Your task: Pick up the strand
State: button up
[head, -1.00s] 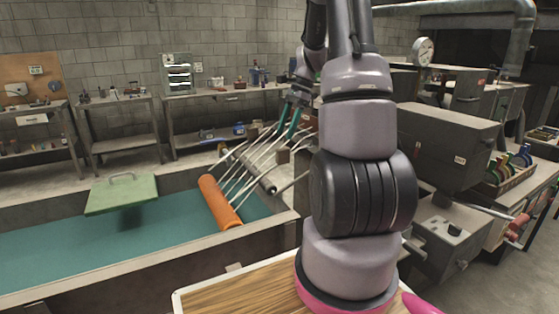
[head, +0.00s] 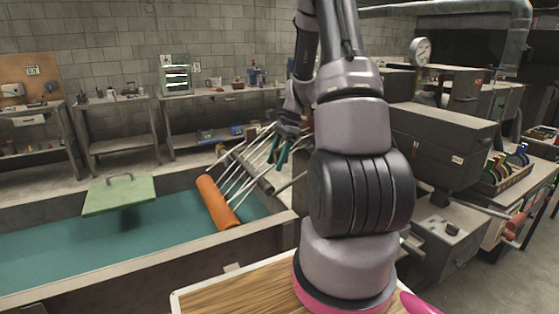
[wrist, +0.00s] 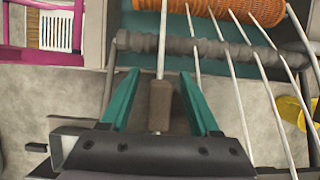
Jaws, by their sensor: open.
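Several thin pale strands (head: 252,160) fan out from an orange roll (head: 217,203) that lies at the right end of the teal-lined trough. In the wrist view the strands (wrist: 238,95) run from the orange roll (wrist: 185,8) over a grey roller (wrist: 210,46). My gripper (wrist: 160,75) is open, its two teal fingers on either side of one strand. That strand carries a brown sleeve-like piece (wrist: 161,104), which sits between the fingers near the palm. I see no finger touching it. In the head view my gripper (head: 280,155) is at the strands' far ends, partly hidden by my arm.
A green lid with a handle (head: 118,195) sits over the trough (head: 110,248). Grey machines (head: 445,145) stand to the right. Shelves with tools (head: 215,95) line the back wall. A yellow object (wrist: 298,115) is at the wrist view's right edge.

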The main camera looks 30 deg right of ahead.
jog(key=shift+c, duration=0.3)
grip_shut()
notch_tip(320, 180, up, 22)
jog(key=shift+r, duration=0.25)
dwell(0.8)
